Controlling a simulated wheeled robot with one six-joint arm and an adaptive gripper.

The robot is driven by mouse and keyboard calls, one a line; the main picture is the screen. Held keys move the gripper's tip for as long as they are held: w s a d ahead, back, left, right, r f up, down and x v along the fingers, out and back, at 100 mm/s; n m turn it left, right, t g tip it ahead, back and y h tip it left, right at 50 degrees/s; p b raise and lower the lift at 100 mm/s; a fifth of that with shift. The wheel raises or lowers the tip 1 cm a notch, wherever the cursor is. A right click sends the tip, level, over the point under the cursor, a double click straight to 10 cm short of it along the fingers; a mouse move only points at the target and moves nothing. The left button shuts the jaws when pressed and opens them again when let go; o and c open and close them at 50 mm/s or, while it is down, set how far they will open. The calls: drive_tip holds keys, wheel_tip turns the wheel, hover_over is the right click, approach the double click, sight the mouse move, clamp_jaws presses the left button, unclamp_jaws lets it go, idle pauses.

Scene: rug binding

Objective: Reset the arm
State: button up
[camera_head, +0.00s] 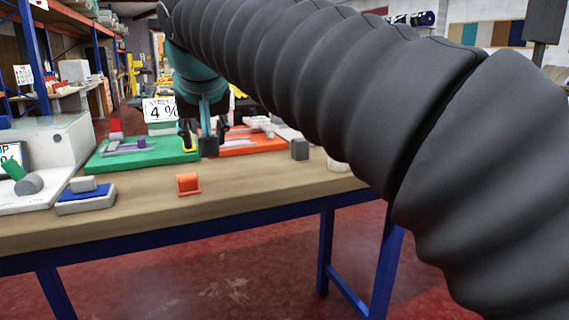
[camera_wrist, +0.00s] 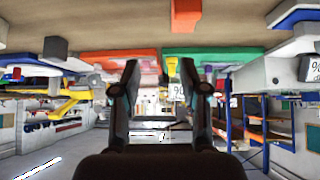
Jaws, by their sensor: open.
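My gripper (camera_head: 203,143) hangs above the back part of the workbench (camera_head: 238,184) in the head view, between the green board and the orange board. Its fingers are apart and nothing shows between them. In the wrist view the gripper (camera_wrist: 158,70) is also open and empty, and the picture there is upside down. My arm, in a black ribbed sleeve, crosses the head view from upper left to lower right and hides much of the right side.
A green board (camera_head: 120,160) and an orange board (camera_head: 262,146) lie on the bench. A small orange block (camera_head: 188,184) sits near the front. A blue-and-white block (camera_head: 86,200) and a white machine (camera_head: 62,145) stand left. A sign (camera_head: 160,110) stands behind. Bare wood lies in front.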

drive_tip(key=s+d+f+h, duration=0.1)
drive_tip(key=d+f, duration=0.2)
drive_tip(key=d, duration=0.3)
drive_tip(key=s+d+f, duration=0.1)
drive_tip(key=d+f, duration=0.2)
drive_tip(key=d, duration=0.2)
drive_tip(key=s+d+f+m+g+p, duration=0.1)
drive_tip(key=s+d+f+m, duration=0.1)
drive_tip(key=s+d+f, duration=0.6)
drive_tip(key=s+d+f+m+g+h+p, duration=0.1)
drive_tip(key=s+d+f+m, duration=0.1)
drive_tip(key=s+d+f, duration=0.6)
wheel_tip(320, 180, down, 6)
drive_tip(key=shift+s+d+f+h, duration=0.1)
drive_tip(key=shift+s+d+h, duration=0.25)
drive_tip(key=shift+d, duration=0.8)
